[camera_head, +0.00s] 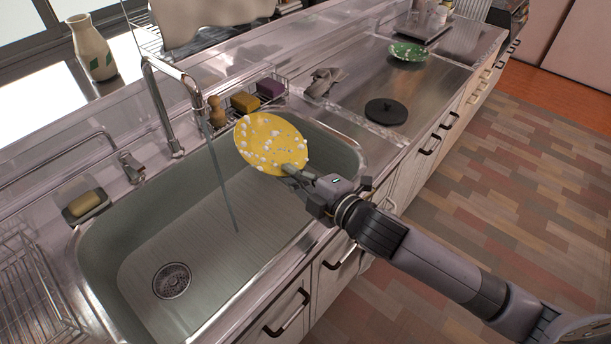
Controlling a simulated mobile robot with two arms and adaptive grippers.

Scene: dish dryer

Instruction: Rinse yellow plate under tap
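The yellow plate (270,143) is tilted above the right part of the sink (205,240). White foam-like spots cover its face. My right gripper (291,171) is shut on the plate's near lower edge and holds it up. The tap (160,100) stands at the back of the sink. A thin stream of water (221,178) runs from its spout into the basin, just left of the plate. The plate and the stream look apart, though depth is hard to judge. My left gripper is not in view.
A wire rack with a yellow sponge (245,102), a purple sponge (270,88) and a wooden brush (217,112) sits behind the plate. On the right counter are a black disc (386,111), a cloth (324,82) and a green plate (408,51). A soap dish (86,206) stands left.

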